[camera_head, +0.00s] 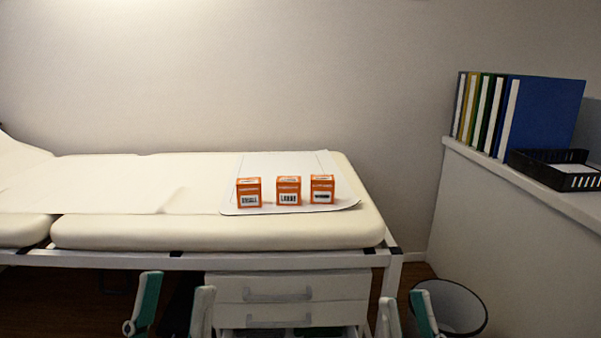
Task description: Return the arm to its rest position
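My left gripper (175,300) is at the bottom edge of the head view, left of the drawer unit. Its two fingers stand apart with nothing visible between them, so it is open. My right gripper (406,308) is at the bottom edge, right of the drawer unit. Its fingers also stand apart with nothing visible between them. Only the upper parts of the fingers show; both arms are out of view. Both grippers appear below the couch edge in the picture, apart from the boxes.
A cream examination couch (215,235) bears a white sheet (345,204) with three orange-and-white boxes: left (249,192), middle (288,190), right (322,189). A drawer unit (290,290) stands below. A bin (455,308) is at lower right. Folders (540,115) and a black tray (560,177) sit on a ledge.

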